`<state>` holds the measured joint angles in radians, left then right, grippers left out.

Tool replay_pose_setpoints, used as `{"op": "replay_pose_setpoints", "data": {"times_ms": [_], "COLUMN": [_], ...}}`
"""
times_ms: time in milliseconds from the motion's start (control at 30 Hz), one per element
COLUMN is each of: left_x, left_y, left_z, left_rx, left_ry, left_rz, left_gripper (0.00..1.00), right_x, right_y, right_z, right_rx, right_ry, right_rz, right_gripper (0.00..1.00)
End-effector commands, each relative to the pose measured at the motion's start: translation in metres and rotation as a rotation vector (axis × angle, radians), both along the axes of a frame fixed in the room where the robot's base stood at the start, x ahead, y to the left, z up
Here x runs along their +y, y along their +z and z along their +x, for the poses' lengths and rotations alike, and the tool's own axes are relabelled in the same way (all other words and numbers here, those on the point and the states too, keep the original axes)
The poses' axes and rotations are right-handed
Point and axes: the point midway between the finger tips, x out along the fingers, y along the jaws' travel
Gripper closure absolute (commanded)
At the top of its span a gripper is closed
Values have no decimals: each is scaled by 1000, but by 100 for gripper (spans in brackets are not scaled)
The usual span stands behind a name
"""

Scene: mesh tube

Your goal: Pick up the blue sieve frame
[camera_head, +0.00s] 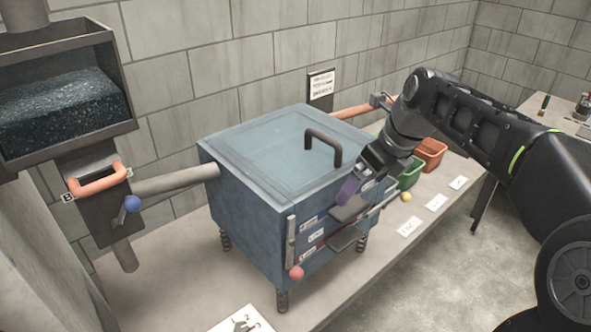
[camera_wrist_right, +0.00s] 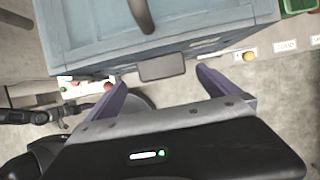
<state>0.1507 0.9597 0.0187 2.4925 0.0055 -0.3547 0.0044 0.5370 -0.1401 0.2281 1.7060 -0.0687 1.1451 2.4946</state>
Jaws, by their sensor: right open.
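A blue box-shaped sieve housing (camera_head: 250,215) stands on springs on the table. Grey flat tabs stick out of its front, an upper one (camera_head: 350,208) and a lower one (camera_head: 345,239). My right gripper (camera_head: 366,192) is open at the front of the housing, near the upper tab. In the right wrist view its purple fingers (camera_wrist_right: 160,88) are spread to either side of a grey tab (camera_wrist_right: 162,68), with nothing gripped. My left gripper cannot be made out.
The housing's lid has a dark handle (camera_head: 323,145). A red ball knob (camera_head: 296,272) is on a lever at the front. Green (camera_head: 411,174) and orange (camera_head: 431,153) bins and white labels (camera_head: 411,227) lie to the right. A hopper (camera_head: 65,100) and chute stand at left.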

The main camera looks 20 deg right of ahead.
Motion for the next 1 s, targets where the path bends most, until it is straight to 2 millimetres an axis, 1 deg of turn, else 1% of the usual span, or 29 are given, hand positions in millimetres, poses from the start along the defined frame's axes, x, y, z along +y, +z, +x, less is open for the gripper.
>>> {"op": "replay_pose_setpoints", "data": {"times_ms": [167,433,767,867,1000], "left_x": [0,0,0,0,1], "left_y": [0,2,3,6,13], "left_z": [0,0,0,-1,-1], "left_rx": [1,1,1,1,4], "left_ry": [0,1,1,1,1], "left_rz": [0,1,1,1,2], "left_gripper": [53,53,53,53,53], "right_x": [0,3,3,4,5], "right_y": [-1,-23,-26,-32,-51], "right_z": [0,9,10,12,18], "right_rx": [0,1,0,3,5], "right_ry": [1,2,1,2,2], "right_rz": [1,1,1,2,2], "right_gripper": [0,0,0,0,0]}}
